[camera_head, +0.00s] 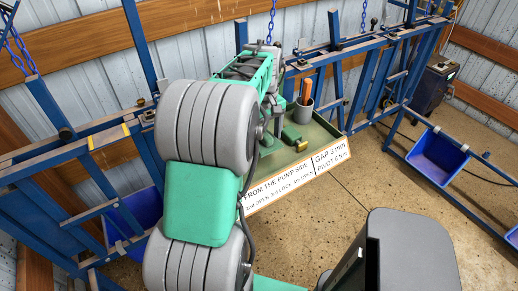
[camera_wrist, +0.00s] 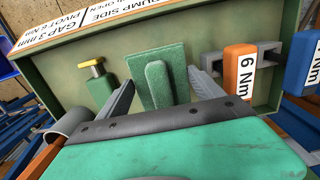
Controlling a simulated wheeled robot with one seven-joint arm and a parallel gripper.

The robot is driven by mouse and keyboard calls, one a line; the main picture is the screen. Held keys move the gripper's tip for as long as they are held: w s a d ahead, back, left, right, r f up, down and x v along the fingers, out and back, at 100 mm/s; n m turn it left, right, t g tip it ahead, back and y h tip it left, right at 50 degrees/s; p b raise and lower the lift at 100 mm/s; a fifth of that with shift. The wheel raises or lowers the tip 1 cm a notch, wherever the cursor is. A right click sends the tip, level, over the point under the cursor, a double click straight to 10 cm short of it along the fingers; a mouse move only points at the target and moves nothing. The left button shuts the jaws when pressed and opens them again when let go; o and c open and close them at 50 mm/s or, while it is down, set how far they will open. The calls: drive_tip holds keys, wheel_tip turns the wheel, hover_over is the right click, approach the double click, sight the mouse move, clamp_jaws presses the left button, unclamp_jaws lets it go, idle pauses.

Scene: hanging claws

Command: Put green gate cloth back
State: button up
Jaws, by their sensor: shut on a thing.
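A green piece (camera_wrist: 148,68), which looks like the green gate cloth, is between the two grey fingers of my gripper (camera_wrist: 161,78) in the wrist view. It is a flat green panel with a paler raised fold in its middle. My gripper is shut on it. The piece is over the green tray (camera_wrist: 205,22); I cannot tell whether it touches the tray floor. In the head view my arm hides the gripper and the piece, and the tray (camera_head: 322,140) shows beside the arm.
A grey cup (camera_head: 302,110) holds an orange-handled tool. Blue steel gates (camera_head: 375,75) and blue bins (camera_head: 438,158) surround the tray.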

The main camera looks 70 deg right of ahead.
wheel_tip(320, 180, down, 6)
drive_tip(key=shift+w+r, duration=0.1)
drive_tip(key=shift+r, duration=0.1)
drive_tip(key=o, duration=2.1)
drive_tip(key=shift+f, duration=0.1)
